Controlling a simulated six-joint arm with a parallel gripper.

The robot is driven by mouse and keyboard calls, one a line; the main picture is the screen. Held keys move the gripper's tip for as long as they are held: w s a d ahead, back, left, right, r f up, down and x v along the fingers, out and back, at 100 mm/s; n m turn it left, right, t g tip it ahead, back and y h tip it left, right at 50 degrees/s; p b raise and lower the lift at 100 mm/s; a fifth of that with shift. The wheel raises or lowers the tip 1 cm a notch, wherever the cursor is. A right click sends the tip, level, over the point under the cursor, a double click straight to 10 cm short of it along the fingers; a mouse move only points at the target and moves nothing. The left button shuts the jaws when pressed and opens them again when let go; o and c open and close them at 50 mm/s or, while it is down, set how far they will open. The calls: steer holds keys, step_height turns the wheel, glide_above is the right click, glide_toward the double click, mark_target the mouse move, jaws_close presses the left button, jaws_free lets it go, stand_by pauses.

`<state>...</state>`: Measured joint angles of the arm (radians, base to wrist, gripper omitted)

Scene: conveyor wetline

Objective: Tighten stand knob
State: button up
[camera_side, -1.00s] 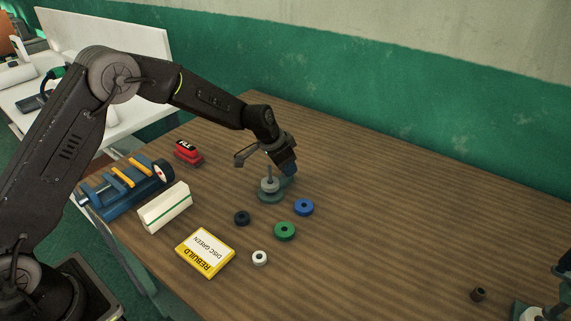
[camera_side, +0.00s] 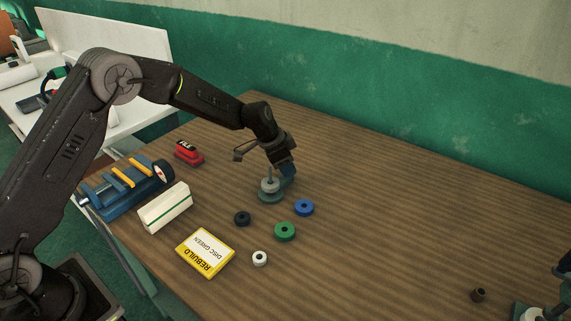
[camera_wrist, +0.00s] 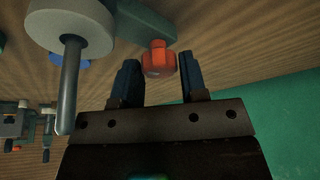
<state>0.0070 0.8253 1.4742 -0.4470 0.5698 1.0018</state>
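The stand (camera_side: 272,197) is green, with a grey disc (camera_side: 269,185) around its upright pin; the green body (camera_wrist: 152,22) and disc (camera_wrist: 70,22) also show in the wrist view. An orange-red knob (camera_wrist: 158,66) sits on the stand's side. My gripper (camera_wrist: 159,60) is open, with one dark blue finger on each side of the knob and a visible gap to each finger. In the side view my gripper (camera_side: 287,170) is low at the stand's back right and hides the knob.
Loose rings, black (camera_side: 242,218), green (camera_side: 285,232), blue (camera_side: 304,207) and white (camera_side: 260,258), lie before the stand. A yellow "REBUILD DISC GREEN" card (camera_side: 205,253), a white block (camera_side: 165,208), a blue rack (camera_side: 125,190) and a red item (camera_side: 188,153) are leftward. The table's right is mostly clear.

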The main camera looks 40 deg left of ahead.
steer(key=o, duration=0.4)
steer(key=shift+c, duration=0.2)
steer(key=v, duration=1.4)
steer(key=shift+s+f, duration=0.1)
